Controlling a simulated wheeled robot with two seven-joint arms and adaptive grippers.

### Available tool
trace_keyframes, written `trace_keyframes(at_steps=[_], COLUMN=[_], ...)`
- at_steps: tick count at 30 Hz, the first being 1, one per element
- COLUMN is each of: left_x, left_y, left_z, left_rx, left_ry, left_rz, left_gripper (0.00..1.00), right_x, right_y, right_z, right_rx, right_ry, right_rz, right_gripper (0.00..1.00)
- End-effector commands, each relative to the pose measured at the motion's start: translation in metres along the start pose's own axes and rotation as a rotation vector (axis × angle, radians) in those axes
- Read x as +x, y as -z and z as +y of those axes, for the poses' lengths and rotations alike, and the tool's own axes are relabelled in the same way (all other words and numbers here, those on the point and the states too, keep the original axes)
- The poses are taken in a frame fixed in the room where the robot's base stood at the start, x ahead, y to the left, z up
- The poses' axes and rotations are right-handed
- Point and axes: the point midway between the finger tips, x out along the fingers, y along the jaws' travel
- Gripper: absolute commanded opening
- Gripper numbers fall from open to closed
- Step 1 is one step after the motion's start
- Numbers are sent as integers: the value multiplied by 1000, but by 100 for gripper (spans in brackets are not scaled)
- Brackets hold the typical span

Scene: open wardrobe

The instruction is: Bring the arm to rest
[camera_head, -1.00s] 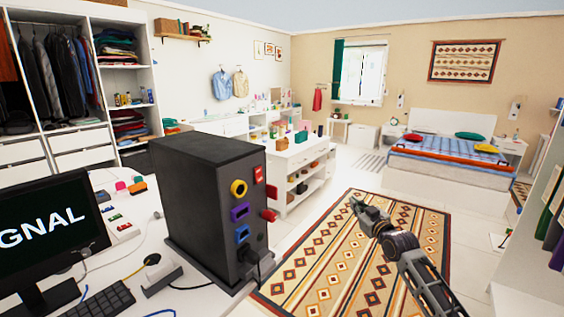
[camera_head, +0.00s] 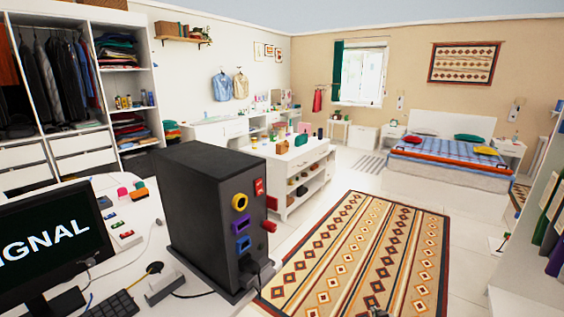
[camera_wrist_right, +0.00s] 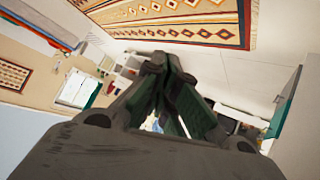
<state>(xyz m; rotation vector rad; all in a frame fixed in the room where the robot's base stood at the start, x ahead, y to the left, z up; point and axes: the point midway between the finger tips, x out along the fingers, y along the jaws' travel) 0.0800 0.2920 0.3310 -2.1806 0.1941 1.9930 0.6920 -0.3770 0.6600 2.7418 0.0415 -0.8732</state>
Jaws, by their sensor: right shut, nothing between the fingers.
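My right gripper (camera_wrist_right: 163,62) fills the middle of the right wrist view, its dark fingers closed together with nothing between them. In the head view only a small dark piece, probably of my right gripper (camera_head: 377,312), shows at the bottom edge, in front of the patterned rug (camera_head: 365,255). The rest of my right arm is out of the head view. My left gripper and arm are not in view.
A desk (camera_head: 125,265) at the left holds a black computer tower (camera_head: 205,215), a monitor (camera_head: 45,240) and a keyboard (camera_head: 118,304). A white shelf unit (camera_head: 525,300) stands at the right edge. The rug and floor between are clear.

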Motion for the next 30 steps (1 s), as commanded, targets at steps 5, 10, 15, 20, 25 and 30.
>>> trace_keyframes(at_steps=[5,10,15,20,25,30], left_x=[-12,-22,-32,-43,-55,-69], left_y=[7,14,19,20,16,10], left_z=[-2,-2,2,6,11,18], left_rx=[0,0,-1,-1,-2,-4], left_ry=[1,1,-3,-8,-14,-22], left_rz=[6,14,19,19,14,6], left_gripper=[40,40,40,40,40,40], right_x=[-13,-34,-64,-100,-146,-200], right_y=[-81,-154,-222,-282,-338,-386], right_z=[-20,-41,-65,-90,-118,-150], right_rx=[-23,-41,-50,-49,-36,-18], right_ry=[14,33,59,87,120,157], right_rz=[-122,-233,-340,-436,-532,-618], right_gripper=[0,0,0,0,0,0])
